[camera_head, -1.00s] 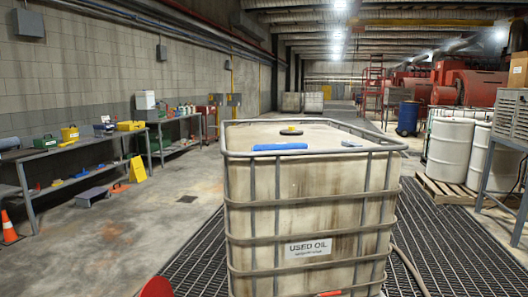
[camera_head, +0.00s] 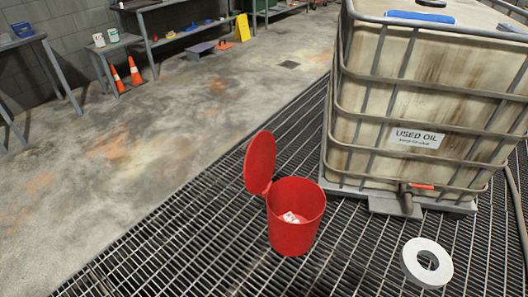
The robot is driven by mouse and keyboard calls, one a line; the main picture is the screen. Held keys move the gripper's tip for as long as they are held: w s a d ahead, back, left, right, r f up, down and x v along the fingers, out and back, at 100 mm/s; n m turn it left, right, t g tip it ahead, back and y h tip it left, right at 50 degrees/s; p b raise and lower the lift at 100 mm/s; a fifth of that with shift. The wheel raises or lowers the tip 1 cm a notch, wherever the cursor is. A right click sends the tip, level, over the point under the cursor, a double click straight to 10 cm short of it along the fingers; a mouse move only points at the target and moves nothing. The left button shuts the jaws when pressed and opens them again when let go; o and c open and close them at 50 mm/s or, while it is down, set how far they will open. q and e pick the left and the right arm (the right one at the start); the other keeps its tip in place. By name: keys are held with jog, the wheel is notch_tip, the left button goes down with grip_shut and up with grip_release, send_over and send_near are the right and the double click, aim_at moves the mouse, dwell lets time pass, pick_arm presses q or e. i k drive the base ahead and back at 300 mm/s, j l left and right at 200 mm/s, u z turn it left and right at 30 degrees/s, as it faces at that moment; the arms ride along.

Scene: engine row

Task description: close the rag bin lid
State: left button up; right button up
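The red rag bin (camera_head: 294,234) stands upright on the floor grating in the head view, a little right of the middle. Its round red lid (camera_head: 260,163) is open and stands nearly upright on the bin's left side, at the rim. White rags lie inside the bin. Neither of my grippers shows in the head view.
A caged tank marked USED OIL (camera_head: 425,115) stands close behind the bin to the right, with a red-handled valve. A white ring (camera_head: 410,262) shows at lower right. Benches and orange cones (camera_head: 135,71) line the back left. Concrete floor (camera_head: 150,150) at left is largely clear.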

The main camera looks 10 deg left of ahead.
aim_at(260, 161)
jog(key=i+j+z, duration=0.2)
jog(key=j, duration=0.45)
jog(key=i+j+z, duration=0.25)
jog(key=j, duration=0.4)
jog(key=j+z, duration=0.2)
jog(key=j, duration=0.45)
jog(key=i+j+z, duration=0.1)
jog(key=j+z, duration=0.15)
jog(key=j, duration=0.45)
